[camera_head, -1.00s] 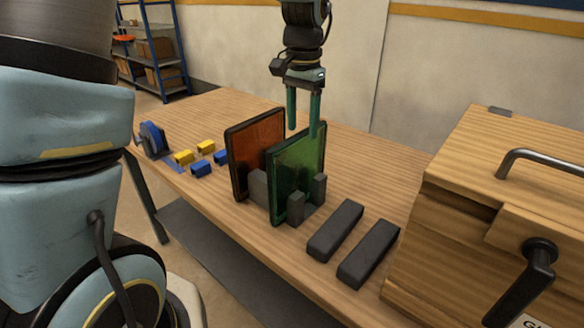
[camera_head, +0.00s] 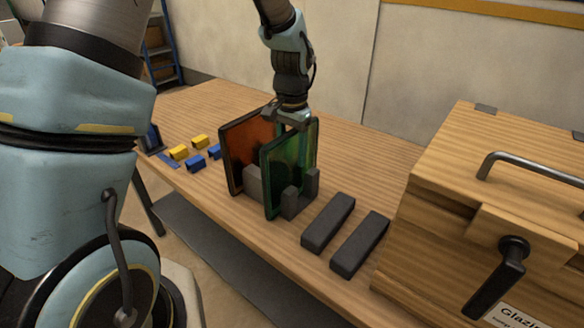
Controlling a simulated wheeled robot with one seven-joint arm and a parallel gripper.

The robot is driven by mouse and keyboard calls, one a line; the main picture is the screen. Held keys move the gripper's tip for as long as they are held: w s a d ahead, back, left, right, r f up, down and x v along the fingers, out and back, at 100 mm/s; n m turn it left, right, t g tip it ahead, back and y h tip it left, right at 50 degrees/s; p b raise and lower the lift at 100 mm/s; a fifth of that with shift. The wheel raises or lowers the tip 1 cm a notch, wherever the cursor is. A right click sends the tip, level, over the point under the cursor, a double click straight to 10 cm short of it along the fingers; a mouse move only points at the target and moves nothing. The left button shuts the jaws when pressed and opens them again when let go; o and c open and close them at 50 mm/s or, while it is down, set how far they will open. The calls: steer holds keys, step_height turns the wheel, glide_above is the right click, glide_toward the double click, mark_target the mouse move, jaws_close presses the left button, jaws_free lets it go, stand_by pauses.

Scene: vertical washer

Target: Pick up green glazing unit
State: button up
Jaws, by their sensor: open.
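The green glazing unit (camera_head: 286,165) is a dark-framed green pane standing upright in a grey slotted holder (camera_head: 299,200) on the wooden table. My gripper (camera_head: 290,126) points down at the top edge of the green unit. Its fingers reach down behind and around that upper edge and are mostly hidden by the pane. The jaws are open. I cannot tell whether the fingers touch the pane.
An orange glazing unit (camera_head: 248,145) stands upright just left of the green one. Two dark grey bars (camera_head: 344,238) lie to the right. A wooden box (camera_head: 470,190) with metal handles fills the right side. Yellow and blue blocks (camera_head: 196,162) lie at the left.

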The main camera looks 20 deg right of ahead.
jaws_close()
steer(key=shift+r, duration=0.1)
stand_by(1.2)
